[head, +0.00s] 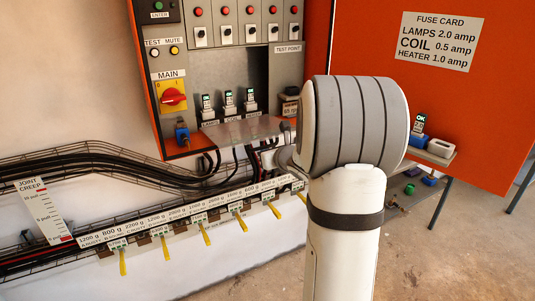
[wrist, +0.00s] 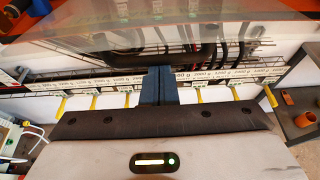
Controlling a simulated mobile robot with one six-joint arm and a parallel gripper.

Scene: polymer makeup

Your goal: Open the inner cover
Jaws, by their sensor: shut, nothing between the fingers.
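The inner cover appears to be the clear, see-through panel (head: 243,131) at the lower part of the orange cabinet (head: 146,62). It juts outward, nearly flat, below the row of small OK-marked units. In the wrist view a see-through sheet (wrist: 150,35) spans the top, with cables showing below its edge. My gripper (wrist: 160,70) is shut and empty, its dark blue fingers together just below the sheet's near edge. I cannot tell whether they touch it. In the head view my arm hides most of the gripper, near the panel's right end.
The cabinet's orange door (head: 480,110) stands open at right. A red MAIN switch (head: 173,97) is left of the panel. Black cables (head: 120,162) and a labelled weight rail (head: 185,218) with yellow tabs run below. A grey shelf (head: 432,153) holds small items at right.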

